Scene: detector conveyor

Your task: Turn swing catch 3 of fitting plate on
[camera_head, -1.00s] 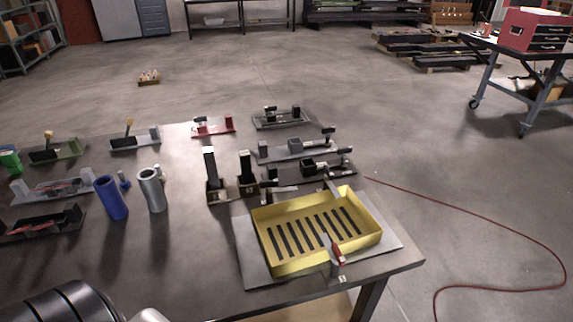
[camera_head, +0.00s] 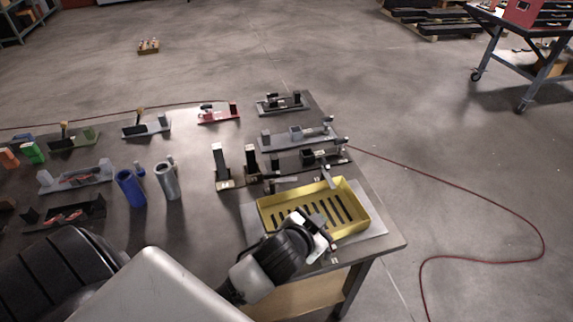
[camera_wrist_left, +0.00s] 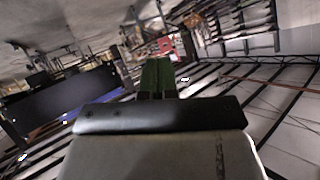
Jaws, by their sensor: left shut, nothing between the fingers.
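A yellow slotted tray (camera_head: 362,212) sits on a flat grey plate (camera_head: 378,224) at the table's near right corner; this looks like the fitting plate. A small grey catch (camera_head: 328,179) shows at the tray's back edge. Another small part (camera_head: 334,256) shows at the front edge, partly hidden by my gripper. I cannot tell which catch is number 3. My left gripper (camera_head: 324,240) is at the tray's front edge, covering its near side; contact cannot be told. In the left wrist view its fingers (camera_wrist_left: 157,77) are together and empty. My right gripper is not in view.
Fixtures with upright black blocks (camera_head: 221,166) and several clamp-like fixtures (camera_head: 300,135) stand behind the tray. A blue cylinder (camera_head: 130,188) and a grey cylinder (camera_head: 167,181) stand left. A red hose (camera_head: 480,188) lies on the floor at right.

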